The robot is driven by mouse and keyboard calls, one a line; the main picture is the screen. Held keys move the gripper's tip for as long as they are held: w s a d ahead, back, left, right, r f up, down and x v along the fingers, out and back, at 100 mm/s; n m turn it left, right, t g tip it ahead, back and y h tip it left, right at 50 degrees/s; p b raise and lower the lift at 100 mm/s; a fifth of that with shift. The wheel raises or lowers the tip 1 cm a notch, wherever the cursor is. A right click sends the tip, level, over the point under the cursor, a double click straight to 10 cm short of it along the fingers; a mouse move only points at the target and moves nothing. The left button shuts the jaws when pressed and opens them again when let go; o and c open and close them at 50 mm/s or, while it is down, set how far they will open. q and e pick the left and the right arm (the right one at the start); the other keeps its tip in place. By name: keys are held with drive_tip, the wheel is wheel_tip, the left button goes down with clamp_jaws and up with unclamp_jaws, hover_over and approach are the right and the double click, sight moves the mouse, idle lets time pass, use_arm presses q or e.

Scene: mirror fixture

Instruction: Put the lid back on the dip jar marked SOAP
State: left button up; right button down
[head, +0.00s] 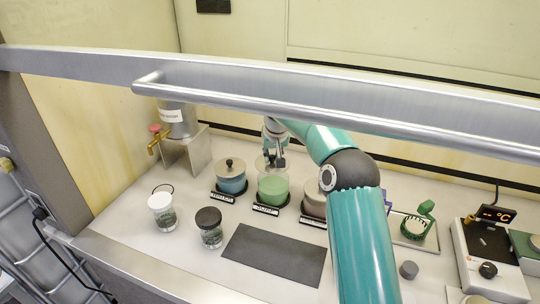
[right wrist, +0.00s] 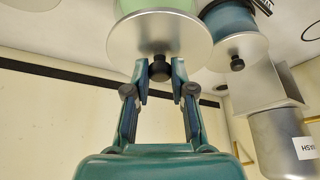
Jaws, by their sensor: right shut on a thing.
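A row of dip jars stands mid-bench: a blue jar (head: 231,180) with a lid on, a green jar (head: 273,188), and a third jar (head: 314,200) partly behind my right arm. My right gripper (head: 275,162) is at the top of the green jar. In the right wrist view its fingers close around the black knob (right wrist: 160,69) of a round silvery lid (right wrist: 160,42), with the green jar (right wrist: 160,7) beyond. I cannot tell whether the lid rests on the rim. My left gripper is out of view.
A metal tank with a tap (head: 178,120) stands at back left. Two small jars (head: 162,212) (head: 209,228) and a dark mat (head: 274,256) lie in front. A temperature device (head: 490,255) is at right. A metal rail (head: 330,108) crosses the view.

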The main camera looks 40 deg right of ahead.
sight(274, 168)
wheel_tip(274, 168, down, 3)
drive_tip(key=shift+s+d+f+b, duration=0.1)
drive_tip(key=shift+d+b, duration=0.05)
drive_tip(key=shift+b, duration=1.05)
drive_tip(key=shift+f+b, duration=0.6)
drive_tip(key=shift+f, duration=0.3)
drive_tip(key=shift+s+r+p, duration=0.1)
drive_tip(key=shift+r+p, duration=0.05)
drive_tip(key=shift+p, duration=0.15)
drive_tip(key=shift+f, duration=0.2)
idle(0.6)
idle(0.4)
drive_tip(key=c, duration=0.9)
unclamp_jaws()
drive_tip(key=o, duration=0.5)
